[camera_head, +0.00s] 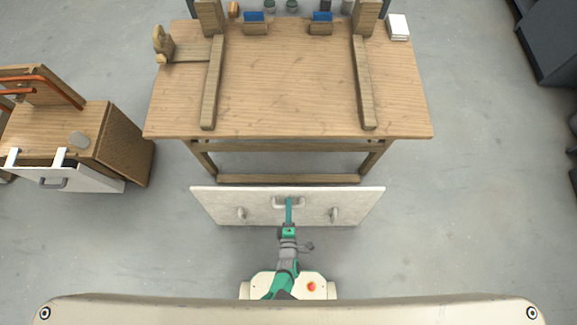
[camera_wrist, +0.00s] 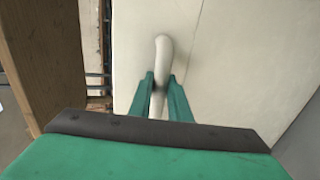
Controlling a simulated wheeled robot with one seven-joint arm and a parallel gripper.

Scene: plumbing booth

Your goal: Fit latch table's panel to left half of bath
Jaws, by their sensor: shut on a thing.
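A wide white panel (camera_head: 215,203) stands upright in front of the large wooden table. It has a handle at its upper middle and a fitting on each side, one of them a left knob (camera_head: 241,213). My gripper (camera_head: 289,200) is at that middle handle. In the wrist view my gripper (camera_wrist: 160,84) is shut on the light handle (camera_wrist: 163,48), with the pale panel face (camera_wrist: 225,55) behind it. A second white panel (camera_head: 85,180) with a grey handle hangs by two white hooks on the small wooden table at left. I see no bath that I can identify.
The large wooden table (camera_head: 285,95) carries two wooden rails (camera_head: 213,85), blue-topped blocks (camera_head: 255,27) and a white stack (camera_head: 398,27). The small table (camera_head: 85,125) has orange bars. Dark cabinets (camera_head: 550,40) stand at far right. Grey floor is clear on the right.

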